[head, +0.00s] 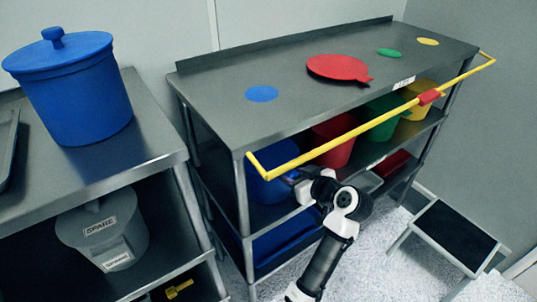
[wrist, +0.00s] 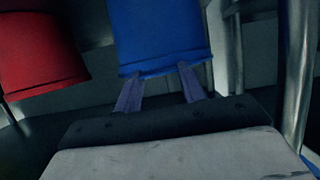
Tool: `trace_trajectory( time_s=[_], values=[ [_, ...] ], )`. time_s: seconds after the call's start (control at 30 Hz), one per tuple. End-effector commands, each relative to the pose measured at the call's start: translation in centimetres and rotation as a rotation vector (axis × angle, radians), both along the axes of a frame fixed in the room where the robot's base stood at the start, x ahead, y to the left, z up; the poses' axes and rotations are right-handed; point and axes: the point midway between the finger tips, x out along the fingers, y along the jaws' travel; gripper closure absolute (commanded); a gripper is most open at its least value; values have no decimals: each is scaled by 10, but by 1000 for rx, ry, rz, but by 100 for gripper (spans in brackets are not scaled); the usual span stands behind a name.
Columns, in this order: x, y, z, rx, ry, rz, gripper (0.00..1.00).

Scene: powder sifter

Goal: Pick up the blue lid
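The blue lid (head: 58,47), round with a knob, sits on top of a large blue bucket (head: 80,103) on the left steel table. My gripper (head: 296,178) is well to the right of it, low in front of the right-hand steel table. There it is beside another blue bucket (head: 270,180) on the shelf. In the wrist view, my two fingers (wrist: 158,72) are spread apart in front of a blue container (wrist: 160,35), with nothing seen held between them. Whether they touch it I cannot tell. The lid is not in the wrist view.
A yellow rail (head: 375,122) runs along the right table (head: 215,105), above my gripper. A red lid-like disc (head: 338,68) and coloured spots lie on its top. A grey lidded bin (head: 103,235) stands under the left table (head: 155,150). A step stool (head: 455,232) stands at the right.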

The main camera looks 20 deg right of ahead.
Motion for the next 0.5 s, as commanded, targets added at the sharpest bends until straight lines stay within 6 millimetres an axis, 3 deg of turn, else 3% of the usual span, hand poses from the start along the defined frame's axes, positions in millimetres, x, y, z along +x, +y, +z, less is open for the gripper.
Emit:
trace_trajectory(
  time_s=[0.13, 0.5],
  values=[
    [0, 0, 0, 0, -1, 0, 83],
    [0, 0, 5, -1, -3, 1, 83]
  ],
)
